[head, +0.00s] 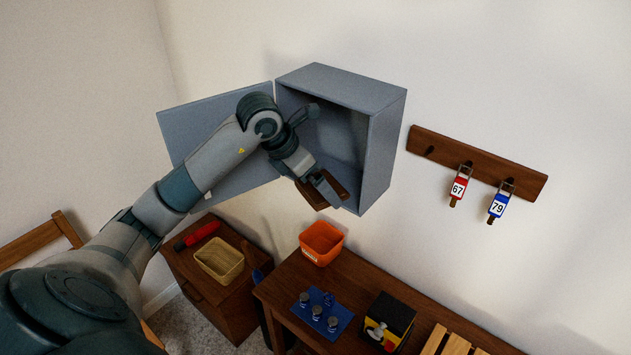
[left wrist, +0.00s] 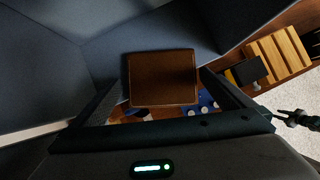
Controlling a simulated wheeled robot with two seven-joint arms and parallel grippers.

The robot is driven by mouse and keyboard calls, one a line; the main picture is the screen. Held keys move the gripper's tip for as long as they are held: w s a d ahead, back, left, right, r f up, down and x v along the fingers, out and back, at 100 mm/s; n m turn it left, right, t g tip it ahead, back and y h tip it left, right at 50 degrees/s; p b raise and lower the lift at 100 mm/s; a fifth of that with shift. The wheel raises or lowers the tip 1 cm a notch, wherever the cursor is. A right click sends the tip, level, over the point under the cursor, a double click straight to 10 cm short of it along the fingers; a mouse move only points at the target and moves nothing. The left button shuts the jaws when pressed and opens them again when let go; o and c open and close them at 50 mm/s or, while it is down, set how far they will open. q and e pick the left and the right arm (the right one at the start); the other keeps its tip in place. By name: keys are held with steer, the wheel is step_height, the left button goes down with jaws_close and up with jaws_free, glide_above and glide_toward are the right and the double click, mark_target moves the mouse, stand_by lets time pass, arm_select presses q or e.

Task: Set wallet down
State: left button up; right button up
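The brown wallet (left wrist: 160,78) is flat and square, gripped at its two side edges between the fingers of my left gripper (left wrist: 162,82). In the head view the wallet (head: 308,196) is at the lower front opening of the grey wall cabinet (head: 385,150), partly hidden by my left gripper (head: 322,190). I cannot tell whether the wallet touches the cabinet floor. The cabinet door (head: 190,125) stands open to the left. A dark, small shape at the right edge of the left wrist view looks like my right gripper (left wrist: 280,116); its opening is unclear.
Below, a dark wooden desk (head: 285,290) holds an orange bin (head: 322,243), a blue mat (head: 340,318) with several small knobs, a black-and-yellow box (head: 390,322) and a slatted rack (head: 455,343). A yellow basket (head: 220,260) sits left. A peg rail (head: 475,163) holds two numbered tags.

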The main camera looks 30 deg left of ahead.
arm_select(q)
steer(key=shift+a, duration=0.1)
arm_select(e)
steer(key=shift+a, duration=0.1)
arm_select(q)
steer(key=shift+r, duration=0.25)
steer(key=shift+s+r+p, duration=0.1)
steer(key=shift+r+p, duration=0.2)
steer(key=shift+p, duration=0.1)
steer(key=p+v, duration=0.3)
steer(key=v, duration=0.8)
arm_select(e)
steer(key=r, duration=0.4)
steer(key=shift+a, duration=0.2)
arm_select(q)
steer(key=shift+s+r, duration=0.1)
arm_select(e)
steer(key=shift+a, duration=0.4)
